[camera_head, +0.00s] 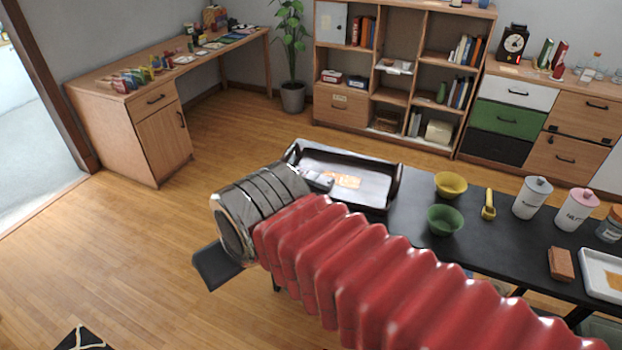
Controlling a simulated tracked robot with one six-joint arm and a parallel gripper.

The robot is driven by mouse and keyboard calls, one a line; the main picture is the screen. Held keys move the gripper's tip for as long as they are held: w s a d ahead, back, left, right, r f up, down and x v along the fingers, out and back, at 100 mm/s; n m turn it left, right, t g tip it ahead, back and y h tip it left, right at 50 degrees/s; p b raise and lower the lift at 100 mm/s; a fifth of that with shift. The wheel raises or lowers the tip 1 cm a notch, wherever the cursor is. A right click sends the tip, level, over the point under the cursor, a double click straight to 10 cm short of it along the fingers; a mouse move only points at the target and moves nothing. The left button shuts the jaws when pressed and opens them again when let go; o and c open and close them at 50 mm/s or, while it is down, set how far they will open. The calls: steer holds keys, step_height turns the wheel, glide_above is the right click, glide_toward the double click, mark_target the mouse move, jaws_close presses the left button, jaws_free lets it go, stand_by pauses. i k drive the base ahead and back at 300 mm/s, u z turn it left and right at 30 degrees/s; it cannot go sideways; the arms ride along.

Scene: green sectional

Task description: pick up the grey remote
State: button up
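I cannot make out a grey remote for certain. A small grey object (318,179) shows at the left inside of the dark tray (394,187), just past the metal end of my arm; I cannot tell whether it is a loose thing or part of my gripper. My gripper (218,266) shows only as a dark flat piece below the silver wrist, over the wood floor to the left of the black table. Its fingertips are not clear, and I see nothing held. My red ribbed arm hides much of the table's left and front.
The black table (405,228) carries a yellow bowl (450,185), a green bowl (444,219), a yellow tool (488,205), canisters (532,197), a brown block (561,264) and a white tray (602,277). A desk (130,110) stands left. Open floor (110,240) lies between.

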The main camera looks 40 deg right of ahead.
mark_target(310, 176)
steer(key=z, duration=0.45)
steer(key=i, duration=0.95)
steer(key=z, duration=0.05)
